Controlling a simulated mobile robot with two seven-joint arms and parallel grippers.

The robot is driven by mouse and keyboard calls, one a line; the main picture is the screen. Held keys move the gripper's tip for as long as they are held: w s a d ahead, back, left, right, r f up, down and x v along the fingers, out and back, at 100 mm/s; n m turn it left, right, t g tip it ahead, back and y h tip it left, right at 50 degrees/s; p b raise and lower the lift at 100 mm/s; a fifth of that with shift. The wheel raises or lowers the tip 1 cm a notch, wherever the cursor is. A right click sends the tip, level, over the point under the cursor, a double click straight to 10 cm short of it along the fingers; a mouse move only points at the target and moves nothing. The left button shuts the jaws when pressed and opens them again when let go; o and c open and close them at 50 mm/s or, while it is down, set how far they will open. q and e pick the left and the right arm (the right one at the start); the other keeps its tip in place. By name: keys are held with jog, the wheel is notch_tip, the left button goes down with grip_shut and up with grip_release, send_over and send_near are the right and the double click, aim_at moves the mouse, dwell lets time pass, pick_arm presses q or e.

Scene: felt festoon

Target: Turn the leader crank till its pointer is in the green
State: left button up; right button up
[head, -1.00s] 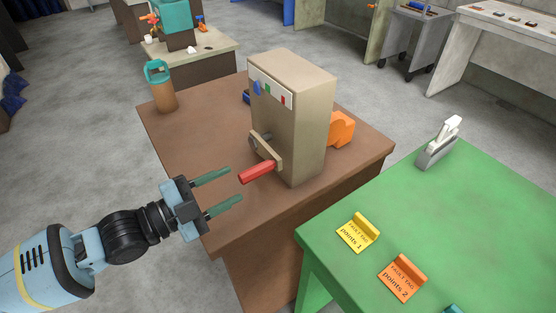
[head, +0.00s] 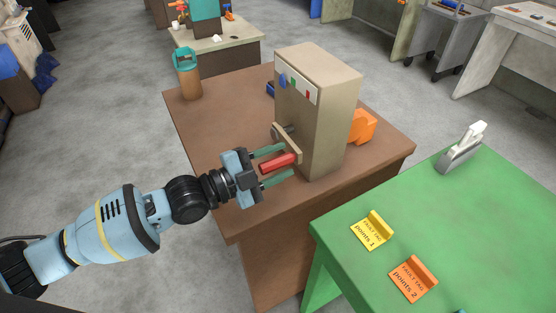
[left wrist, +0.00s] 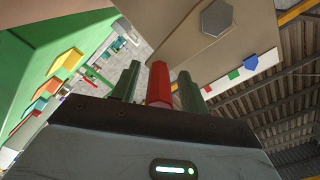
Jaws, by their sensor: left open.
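The leader crank's red handle (head: 279,163) sticks out from a tan crank arm (head: 288,142) on the side of a beige box (head: 325,115). My left gripper (head: 274,166) is open, with one green finger on either side of the red handle. The left wrist view also shows the red handle (left wrist: 159,84) between the two fingers (left wrist: 159,88), nearer the right one. The box's upper face has a pale strip (head: 297,89) with blue, green and red marks. My right gripper is not in view.
The box stands on a brown table (head: 215,130) with a brown bottle (head: 188,80) at the far left and an orange object (head: 362,126) behind the box. A green table (head: 480,230) at the right carries a yellow tag (head: 371,231) and an orange tag (head: 413,279).

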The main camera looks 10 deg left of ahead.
pick_arm(q)
jog(key=shift+w+d, duration=0.15)
jog(key=shift+d, duration=0.05)
grip_shut()
jog(key=shift+f, duration=0.4)
dwell(0.3)
